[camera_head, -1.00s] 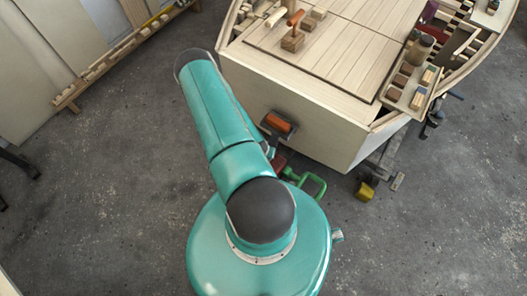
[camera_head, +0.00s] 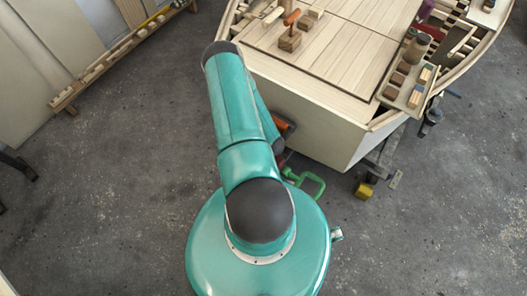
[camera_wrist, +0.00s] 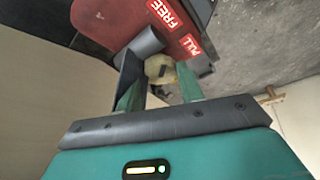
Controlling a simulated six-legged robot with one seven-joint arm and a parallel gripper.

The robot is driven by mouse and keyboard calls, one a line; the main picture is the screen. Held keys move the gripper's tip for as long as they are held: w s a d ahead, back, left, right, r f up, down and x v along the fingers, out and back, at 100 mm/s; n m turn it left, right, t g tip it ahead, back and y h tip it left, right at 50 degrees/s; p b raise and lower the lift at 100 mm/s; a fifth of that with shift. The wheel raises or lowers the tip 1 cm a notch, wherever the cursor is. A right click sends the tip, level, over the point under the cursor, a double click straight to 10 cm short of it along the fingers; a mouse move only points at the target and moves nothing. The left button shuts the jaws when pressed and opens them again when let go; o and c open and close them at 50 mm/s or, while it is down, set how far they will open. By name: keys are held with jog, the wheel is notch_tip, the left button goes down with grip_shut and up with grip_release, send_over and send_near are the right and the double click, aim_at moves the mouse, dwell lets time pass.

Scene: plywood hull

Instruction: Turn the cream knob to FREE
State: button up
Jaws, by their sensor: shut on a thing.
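The cream knob (camera_wrist: 159,68) sits between the two fingers of my gripper (camera_wrist: 160,80) in the wrist view. My gripper is shut on it, and the fingers hide its sides. A red plate (camera_wrist: 118,22) is behind the knob. It carries a FREE label (camera_wrist: 165,14) and a PULL label (camera_wrist: 191,46), both red with white letters. A grey cylindrical part (camera_wrist: 148,42) stands beside the knob. In the head view my arm covers the knob and my gripper.
The plywood hull (camera_head: 305,115) fills the upper right of the head view. An orange part (camera_head: 278,124) on its end panel is partly behind my arm. A green handle (camera_head: 308,185) and a yellow block (camera_head: 364,190) are low by the hull. Grey floor is open at left.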

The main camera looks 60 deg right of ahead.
jog(key=shift+n, duration=0.3)
jog(key=o, duration=1)
jog(key=shift+s+r, duration=0.2)
jog(key=shift+r, duration=0.3)
jog(key=shift+s+a+r, duration=0.65)
jog(key=shift+s+r, duration=0.15)
jog(key=shift+r, duration=0.1)
jog(key=s+a, duration=0.6)
jog(key=s, duration=0.3)
